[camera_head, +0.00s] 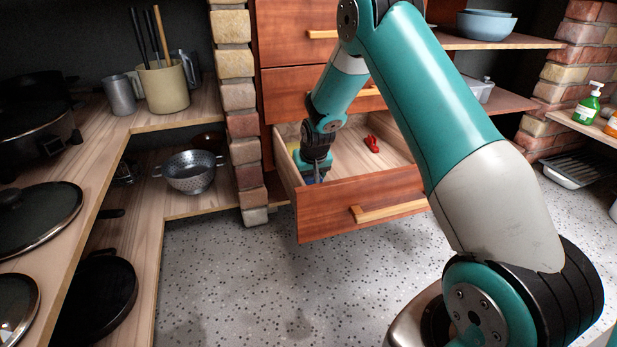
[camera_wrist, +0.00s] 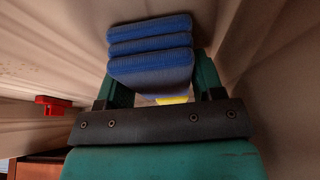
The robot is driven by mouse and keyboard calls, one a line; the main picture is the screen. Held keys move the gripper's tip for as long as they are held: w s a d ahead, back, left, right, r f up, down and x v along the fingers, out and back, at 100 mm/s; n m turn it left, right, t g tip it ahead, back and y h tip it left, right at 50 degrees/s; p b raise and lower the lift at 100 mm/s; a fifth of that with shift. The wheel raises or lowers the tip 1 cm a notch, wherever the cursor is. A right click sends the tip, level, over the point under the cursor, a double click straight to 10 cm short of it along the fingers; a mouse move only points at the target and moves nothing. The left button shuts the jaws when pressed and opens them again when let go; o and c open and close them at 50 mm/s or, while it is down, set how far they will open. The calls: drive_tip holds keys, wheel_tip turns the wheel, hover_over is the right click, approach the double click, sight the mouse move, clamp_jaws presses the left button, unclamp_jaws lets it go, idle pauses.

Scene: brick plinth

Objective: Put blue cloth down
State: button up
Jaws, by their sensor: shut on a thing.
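The blue cloth (camera_wrist: 150,45) is folded in several layers and sits between the fingers of my gripper (camera_wrist: 158,90) in the wrist view. My gripper is shut on it. In the head view my gripper (camera_head: 316,172) reaches down into the left part of the open wooden drawer (camera_head: 330,222), and a little blue shows at its tip. I cannot tell whether the cloth touches the drawer floor. A small yellow patch shows under the cloth in the wrist view.
A red object (camera_head: 371,144) lies in the drawer, right of my gripper; it also shows in the wrist view (camera_wrist: 52,105). Drawer walls stand close around my gripper. A brick pillar (camera_head: 243,130) and a shelf with a metal colander (camera_head: 192,172) are to the left.

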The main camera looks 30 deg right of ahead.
drive_tip(key=o, duration=0.9)
drive_tip(key=shift+f, duration=0.1)
drive_tip(key=shift+c, duration=0.2)
drive_tip(key=p+v, duration=0.6)
drive_tip(key=v, duration=0.5)
drive_tip(key=shift+w, duration=0.1)
drive_tip(key=shift+n+y, duration=0.8)
drive_tip(key=shift+n, duration=0.1)
drive_tip(key=s+a+r, duration=0.1)
drive_tip(key=a+r, duration=0.1)
drive_tip(key=s+a+r, duration=0.1)
drive_tip(key=a+r, duration=0.2)
drive_tip(key=s+a+r+p, duration=0.1)
drive_tip(key=a+r, duration=0.1)
drive_tip(key=a, duration=0.1)
drive_tip(key=shift+s+r, duration=0.2)
drive_tip(key=shift+s, duration=0.15)
drive_tip(key=s+a+r+n+g+y, duration=0.1)
drive_tip(key=s+a+r+n+y, duration=0.15)
drive_tip(key=s+a+r, duration=0.6)
drive_tip(key=s+a+r+n+g, duration=0.1)
drive_tip(key=s+a+r+n, duration=0.1)
drive_tip(key=s, duration=0.8)
drive_tip(key=s+a+r+n+g+y, duration=0.1)
drive_tip(key=s+a+r+n+g, duration=0.1)
drive_tip(key=s+a+n, duration=0.2)
drive_tip(key=s+a, duration=0.3)
drive_tip(key=s, duration=0.3)
